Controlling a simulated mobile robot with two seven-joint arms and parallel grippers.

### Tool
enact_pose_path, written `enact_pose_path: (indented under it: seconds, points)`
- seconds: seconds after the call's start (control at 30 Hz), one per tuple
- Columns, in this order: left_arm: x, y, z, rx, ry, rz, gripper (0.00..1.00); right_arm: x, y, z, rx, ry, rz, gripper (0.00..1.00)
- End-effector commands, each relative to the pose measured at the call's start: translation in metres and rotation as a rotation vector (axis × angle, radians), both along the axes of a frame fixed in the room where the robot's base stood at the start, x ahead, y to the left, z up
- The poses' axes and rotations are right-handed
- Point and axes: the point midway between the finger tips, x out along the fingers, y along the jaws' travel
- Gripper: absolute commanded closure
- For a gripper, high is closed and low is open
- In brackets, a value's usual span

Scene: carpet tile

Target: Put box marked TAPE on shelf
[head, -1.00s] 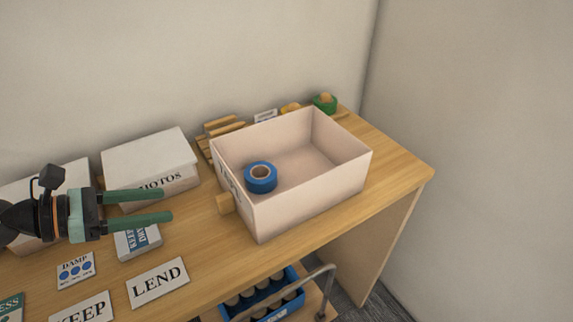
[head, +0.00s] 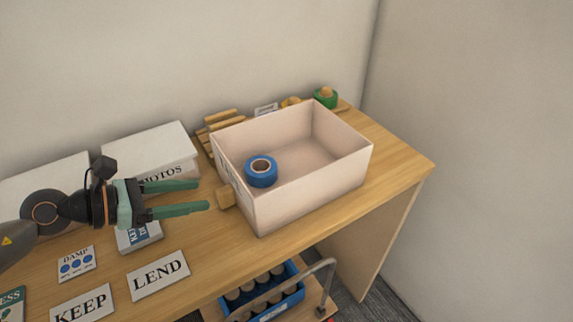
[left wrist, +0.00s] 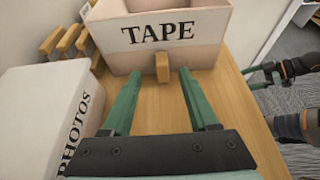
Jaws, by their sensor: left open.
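The open pinkish-white box marked TAPE (head: 315,195) stands on the wooden desk (head: 395,155) near its right end, with a roll of blue tape (head: 261,171) inside. Its lettered side faces my left gripper and shows in the left wrist view (left wrist: 200,22), with a wooden knob (left wrist: 162,68) below the word TAPE. My left gripper (head: 202,195) is open and empty. Its green fingers point at the wooden knob (head: 226,196), a short gap short of it, one finger to each side in the left wrist view (left wrist: 159,92). No shelf is clearly in view.
A lidded PHOTOS box (head: 150,155) stands left of the TAPE box. Wooden slats (head: 222,125) and a green pot (head: 326,97) are behind it. LEND (head: 158,274) and KEEP (head: 82,303) cards lie in front. A blue crate of bottles (head: 265,290) is below the desk edge.

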Motion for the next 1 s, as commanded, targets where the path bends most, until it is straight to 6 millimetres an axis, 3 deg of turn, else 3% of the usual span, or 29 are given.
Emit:
enact_pose_path:
  seconds: [0.23, 0.6, 0.9, 1.0]
  points:
    - [0.006, -0.009, -0.004, -0.002, -0.001, 0.000, 0.40, -0.009, -0.004, -0.002, -0.007, 0.022, -0.007, 0.00]
    - [0.024, -0.041, -0.024, -0.001, -0.002, -0.001, 0.40, -0.013, -0.009, 0.002, -0.013, 0.022, -0.015, 0.00]
    - [0.026, -0.043, -0.026, 0.002, -0.001, -0.001, 0.40, -0.013, -0.010, 0.002, -0.013, 0.021, -0.017, 0.00]
    - [0.026, -0.043, -0.026, 0.002, -0.001, -0.001, 0.51, -0.013, -0.010, 0.002, -0.013, 0.021, -0.017, 0.00]
